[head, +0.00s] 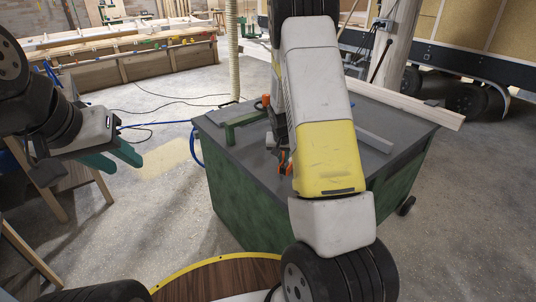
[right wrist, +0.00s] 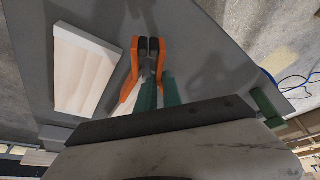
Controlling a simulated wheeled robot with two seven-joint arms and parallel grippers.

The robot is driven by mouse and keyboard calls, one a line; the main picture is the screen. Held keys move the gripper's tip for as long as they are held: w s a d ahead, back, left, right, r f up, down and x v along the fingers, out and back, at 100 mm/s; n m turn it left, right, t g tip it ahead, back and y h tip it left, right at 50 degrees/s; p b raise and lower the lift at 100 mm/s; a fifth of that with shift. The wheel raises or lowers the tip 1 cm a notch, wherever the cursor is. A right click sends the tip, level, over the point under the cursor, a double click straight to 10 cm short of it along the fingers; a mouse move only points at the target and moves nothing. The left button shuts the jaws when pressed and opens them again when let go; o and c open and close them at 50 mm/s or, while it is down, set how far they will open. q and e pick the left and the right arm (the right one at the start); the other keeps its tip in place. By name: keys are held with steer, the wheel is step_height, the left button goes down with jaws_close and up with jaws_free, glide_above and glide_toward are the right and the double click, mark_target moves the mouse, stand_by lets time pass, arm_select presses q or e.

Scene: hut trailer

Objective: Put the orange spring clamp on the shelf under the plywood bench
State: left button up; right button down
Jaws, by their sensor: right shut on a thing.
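The orange spring clamp (right wrist: 131,76) is between the green fingers of my right gripper (right wrist: 158,92) in the right wrist view, with its dark tips pointing away. My right gripper is shut on it, over the grey top of a green cabinet. In the head view my right arm hides most of this; a bit of orange (head: 285,168) shows beside the arm. I cannot tell whether the clamp touches the top. My left gripper (head: 113,158) is open and empty at the left, clear of the cabinet. I cannot make out the shelf under the plywood bench.
The green cabinet (head: 235,200) stands ahead, with a green metal piece (head: 245,117) and a long pale board (head: 405,101) on top. A pale block (right wrist: 84,72) lies near the clamp. Wooden legs (head: 45,190) stand at the left. Cables cross the floor behind.

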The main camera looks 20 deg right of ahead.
steer(key=shift+w+a, duration=0.2)
steer(key=shift+a, duration=0.05)
steer(key=shift+w+a+f, duration=0.15)
steer(key=shift+f, duration=0.8)
steer(key=shift+w+a+f, duration=0.15)
steer(key=shift+f, duration=0.75)
steer(key=shift+f, duration=0.15)
steer(key=c, duration=1.5)
jaws_free()
